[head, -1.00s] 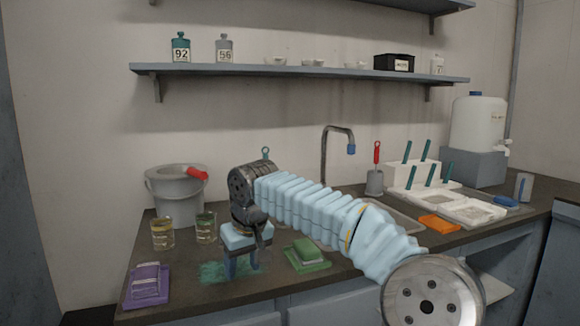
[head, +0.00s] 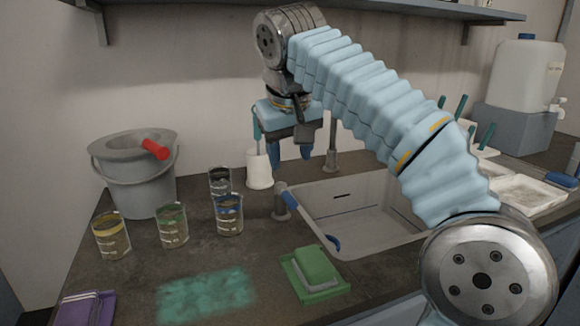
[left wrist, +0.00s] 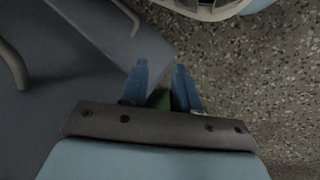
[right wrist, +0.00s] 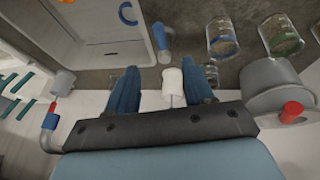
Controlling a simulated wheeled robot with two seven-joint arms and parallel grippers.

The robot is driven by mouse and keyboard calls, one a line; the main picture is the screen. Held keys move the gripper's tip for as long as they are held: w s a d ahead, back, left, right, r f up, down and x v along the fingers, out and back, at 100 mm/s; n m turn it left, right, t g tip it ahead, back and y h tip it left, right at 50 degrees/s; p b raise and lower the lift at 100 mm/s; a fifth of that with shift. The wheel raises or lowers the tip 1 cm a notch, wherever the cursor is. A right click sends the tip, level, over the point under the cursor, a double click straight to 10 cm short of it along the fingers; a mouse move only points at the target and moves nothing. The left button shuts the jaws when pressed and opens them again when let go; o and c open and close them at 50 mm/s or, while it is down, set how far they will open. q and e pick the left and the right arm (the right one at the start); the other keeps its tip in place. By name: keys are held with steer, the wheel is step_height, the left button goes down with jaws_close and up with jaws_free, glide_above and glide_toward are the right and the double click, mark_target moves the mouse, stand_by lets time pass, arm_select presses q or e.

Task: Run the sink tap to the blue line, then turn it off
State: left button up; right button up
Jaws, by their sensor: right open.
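The sink basin (head: 375,222) is right of centre in the head view. The tap's grey pipe (head: 332,150) rises behind it, its upper part hidden by my right arm. A lever with a blue grip (head: 293,201) stands at the sink's left rim and shows in the right wrist view (right wrist: 164,40). I see no water running. My right gripper (head: 290,154) is open and empty, above the counter behind the lever. My left gripper (left wrist: 161,72) is open, low by a cabinet, away from the sink.
A white cup (head: 259,172) stands near my right fingers. Several beakers, one being the blue-banded beaker (head: 229,215), stand left of the sink. A grey bucket (head: 138,180) is behind them. A green sponge (head: 315,268) lies in front; a blue curved piece (head: 334,243) is at the basin.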

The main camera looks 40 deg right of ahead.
mark_target(290, 198)
steer(key=x, duration=1.2)
steer(key=shift+f, duration=0.35)
jaws_close()
